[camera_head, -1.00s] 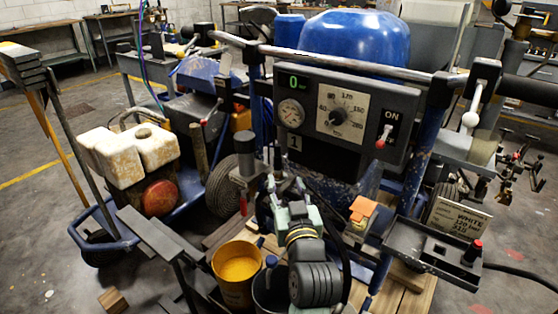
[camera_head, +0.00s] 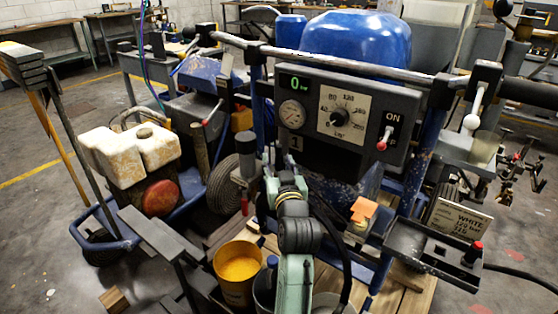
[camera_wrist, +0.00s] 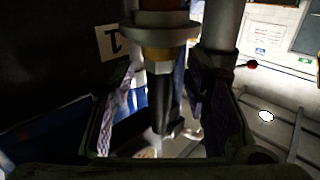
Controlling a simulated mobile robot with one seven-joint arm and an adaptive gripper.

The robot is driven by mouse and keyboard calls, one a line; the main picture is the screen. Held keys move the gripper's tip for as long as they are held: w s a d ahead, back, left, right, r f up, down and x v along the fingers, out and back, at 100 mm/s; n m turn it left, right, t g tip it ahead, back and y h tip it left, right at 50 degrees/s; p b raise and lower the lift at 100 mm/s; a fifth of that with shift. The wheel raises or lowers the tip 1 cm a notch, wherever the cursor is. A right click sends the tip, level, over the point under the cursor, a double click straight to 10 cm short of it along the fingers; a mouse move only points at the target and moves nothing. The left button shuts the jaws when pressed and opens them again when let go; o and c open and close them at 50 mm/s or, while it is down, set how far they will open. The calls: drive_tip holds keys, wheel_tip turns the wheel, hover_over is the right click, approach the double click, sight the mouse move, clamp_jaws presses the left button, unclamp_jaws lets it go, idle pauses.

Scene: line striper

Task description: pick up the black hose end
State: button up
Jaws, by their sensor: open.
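In the wrist view my gripper (camera_wrist: 160,88) is open, with a finger on each side of an upright fitting (camera_wrist: 166,38) that has a brass band and a pale hex collar. A dark, narrow piece (camera_wrist: 165,95) runs below the collar between the fingers. It may be the black hose end, but the dark picture does not settle this. I see no clear contact with either finger. In the head view my wrist hides most of the gripper, which is in front of the machine's dark panel marked 1. A black hose (camera_head: 346,262) curves down right of my arm.
The control box (camera_head: 345,108) stands just above my gripper. A grey cylinder (camera_head: 244,152) is close on the left.

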drive_tip(key=shift+c, duration=0.6)
clamp_jaws()
